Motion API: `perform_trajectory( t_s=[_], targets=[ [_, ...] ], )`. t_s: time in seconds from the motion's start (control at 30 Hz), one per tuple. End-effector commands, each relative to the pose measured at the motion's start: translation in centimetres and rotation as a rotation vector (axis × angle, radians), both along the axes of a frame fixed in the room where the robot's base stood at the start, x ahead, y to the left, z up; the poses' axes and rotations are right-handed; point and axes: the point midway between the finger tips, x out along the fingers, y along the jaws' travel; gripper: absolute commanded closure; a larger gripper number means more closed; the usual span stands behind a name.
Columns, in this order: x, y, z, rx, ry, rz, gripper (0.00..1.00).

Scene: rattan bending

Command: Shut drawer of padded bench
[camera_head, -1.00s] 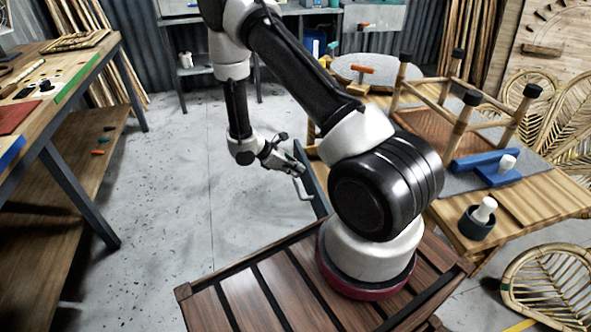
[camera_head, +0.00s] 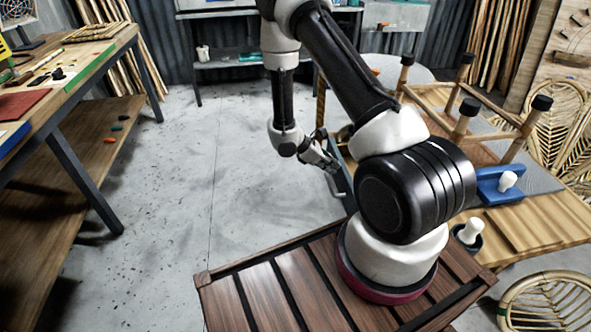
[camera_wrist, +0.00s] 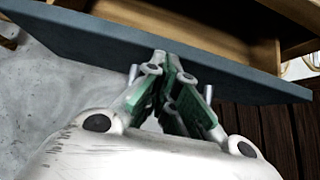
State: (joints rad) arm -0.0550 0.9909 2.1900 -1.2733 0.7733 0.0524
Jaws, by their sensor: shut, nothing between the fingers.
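The padded bench's drawer shows as a dark blue-grey front panel (camera_head: 341,176) with a metal handle, mostly hidden behind my arm in the head view. In the wrist view the drawer front (camera_wrist: 215,62) slants across the picture, with the wooden inside of the open drawer (camera_wrist: 235,35) behind it. My gripper (camera_head: 333,165) is at the outer face of the panel. In the wrist view my gripper (camera_wrist: 163,62) is shut and empty, its tips at the panel; I cannot tell whether they press on it.
A workbench (camera_head: 75,75) stands at the left. The grey floor (camera_head: 215,160) between is clear.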

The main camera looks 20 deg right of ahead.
Motion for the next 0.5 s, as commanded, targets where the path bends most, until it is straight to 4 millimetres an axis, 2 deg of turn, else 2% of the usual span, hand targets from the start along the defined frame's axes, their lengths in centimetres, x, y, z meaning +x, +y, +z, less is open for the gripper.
perform_trajectory(
  t_s=[0.2,0.5],
  targets=[
    [-1.3,-4.2,0.0,0.000,0.001,-0.005,1.00],
    [-2.1,-7.3,0.0,0.001,0.000,-0.001,1.00]
  ],
)
